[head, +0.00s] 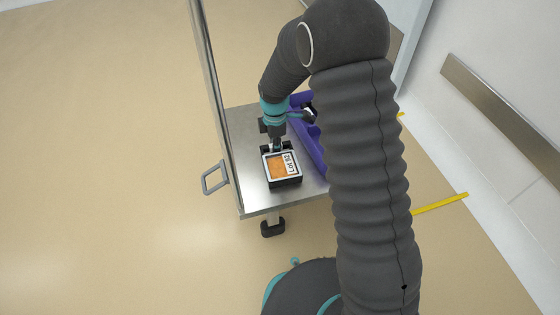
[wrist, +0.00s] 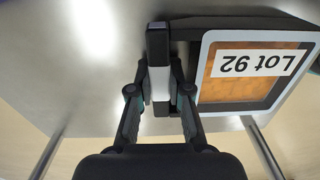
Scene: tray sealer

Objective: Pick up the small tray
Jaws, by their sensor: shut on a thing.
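The small tray (head: 298,181) is black with a white rim, orange contents and a label reading Lot 92. It is on or just above the steel cart top in the head view; I cannot tell whether it touches. In the wrist view the tray (wrist: 204,60) fills the upper right, with its label upside down. My gripper (head: 276,147) is at the tray's far edge in the head view. In the wrist view my gripper (wrist: 160,88) is shut on a dark and light grey upright part at the tray's side. The tray's underside is hidden.
The steel cart top (head: 252,194) is bare to the left of the tray. A purple bin (head: 318,157) stands close on the right, partly hidden by my arm. A tall metal post (head: 207,70) and a grey handle (head: 214,178) line the cart's left side.

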